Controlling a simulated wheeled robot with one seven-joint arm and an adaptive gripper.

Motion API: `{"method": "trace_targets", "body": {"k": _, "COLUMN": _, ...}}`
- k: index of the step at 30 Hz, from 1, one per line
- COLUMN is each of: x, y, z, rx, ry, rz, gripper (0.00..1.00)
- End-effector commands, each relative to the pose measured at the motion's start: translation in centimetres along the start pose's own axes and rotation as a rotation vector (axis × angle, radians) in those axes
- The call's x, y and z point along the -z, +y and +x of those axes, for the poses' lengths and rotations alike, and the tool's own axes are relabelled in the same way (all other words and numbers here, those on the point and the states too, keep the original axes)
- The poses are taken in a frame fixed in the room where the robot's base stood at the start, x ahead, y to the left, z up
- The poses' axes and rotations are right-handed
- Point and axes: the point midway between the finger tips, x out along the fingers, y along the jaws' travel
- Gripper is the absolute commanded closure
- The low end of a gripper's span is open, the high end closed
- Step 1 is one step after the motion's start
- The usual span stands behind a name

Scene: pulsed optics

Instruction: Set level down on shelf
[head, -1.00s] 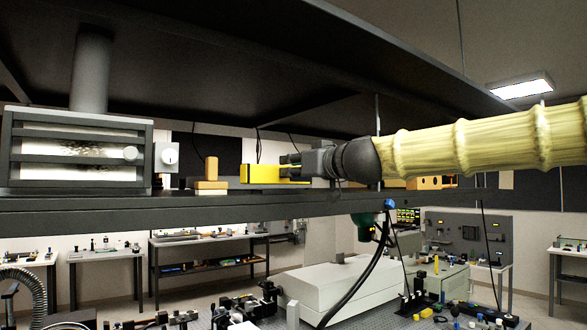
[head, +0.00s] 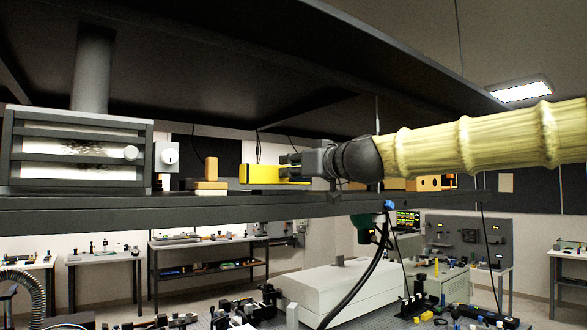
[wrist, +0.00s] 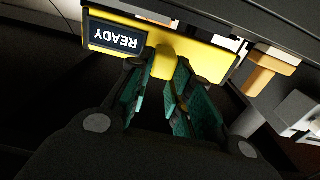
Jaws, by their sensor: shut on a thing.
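The yellow level (head: 262,173) is held low over the dark shelf (head: 120,203) in the head view. I cannot tell whether its underside touches the shelf. In the wrist view the level (wrist: 205,58) shows a dark display reading READY, upside down in the picture. My gripper (head: 297,168) comes in from the right and is shut on the level. In the wrist view the green-padded fingers of my gripper (wrist: 170,90) close around a yellow part at the middle of the level.
A wooden block piece (head: 207,180) stands on the shelf just left of the level, also seen in the wrist view (wrist: 265,72). Further left are a small grey box (head: 166,158) and a slatted lamp housing (head: 80,153). A dark upper shelf (head: 270,90) hangs overhead.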

Motion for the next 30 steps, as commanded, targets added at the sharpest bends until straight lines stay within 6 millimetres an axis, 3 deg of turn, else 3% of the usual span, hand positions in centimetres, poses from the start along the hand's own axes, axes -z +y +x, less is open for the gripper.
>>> {"method": "trace_targets", "body": {"k": 19, "x": -1.6, "y": -0.1, "z": -0.1, "rx": 0.000, "ry": 0.001, "rz": 0.000, "gripper": 1.00}}
{"method": "trace_targets", "body": {"k": 30, "x": -1.6, "y": -0.1, "z": -0.1, "rx": 0.000, "ry": 0.001, "rz": 0.000, "gripper": 1.00}}
